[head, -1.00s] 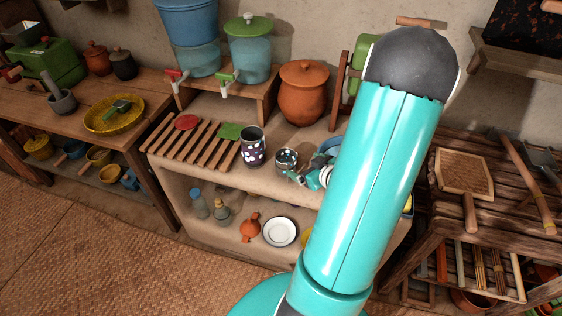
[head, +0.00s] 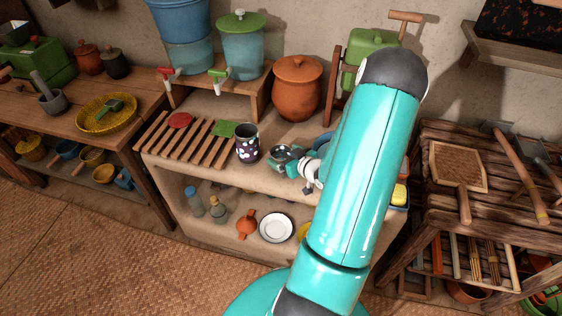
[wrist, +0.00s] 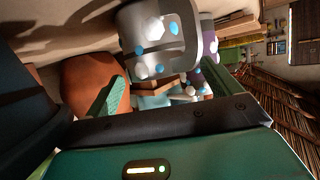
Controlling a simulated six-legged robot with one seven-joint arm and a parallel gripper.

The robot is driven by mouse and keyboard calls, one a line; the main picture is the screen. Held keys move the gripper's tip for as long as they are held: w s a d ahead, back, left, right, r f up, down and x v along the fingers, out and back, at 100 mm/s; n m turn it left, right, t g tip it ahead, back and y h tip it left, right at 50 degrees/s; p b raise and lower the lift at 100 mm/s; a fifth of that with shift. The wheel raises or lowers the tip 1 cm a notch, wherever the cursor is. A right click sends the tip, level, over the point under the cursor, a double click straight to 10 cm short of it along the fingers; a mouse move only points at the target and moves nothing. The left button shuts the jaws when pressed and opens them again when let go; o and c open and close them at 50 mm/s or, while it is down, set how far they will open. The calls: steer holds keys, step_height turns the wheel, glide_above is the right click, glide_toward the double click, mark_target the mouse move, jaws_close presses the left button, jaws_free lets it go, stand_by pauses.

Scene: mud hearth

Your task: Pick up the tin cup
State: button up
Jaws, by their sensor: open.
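The tin cup (head: 281,152) is grey metal with white and blue dots. It stands on the clay counter, right of a dark purple cup with light spots (head: 246,146). In the wrist view the tin cup (wrist: 158,42) is large and close at top centre, with the purple cup (wrist: 208,38) partly behind it. My gripper (head: 291,161) is open at the tin cup's near right side and overlaps it in the head view. A green fingertip (wrist: 114,97) shows just below left of the cup in the wrist view. Whether the fingers touch the cup is unclear.
A slatted wooden rack (head: 190,140) lies left of the cups. An orange clay pot (head: 297,88) and a water dispenser (head: 241,45) stand behind. My arm hides the counter's right part, where a blue item (head: 323,141) partly shows.

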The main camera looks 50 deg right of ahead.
mark_target(279, 153)
steer(key=shift+x, duration=1.5)
steer(key=c, duration=1.1)
steer(key=shift+r, duration=0.25)
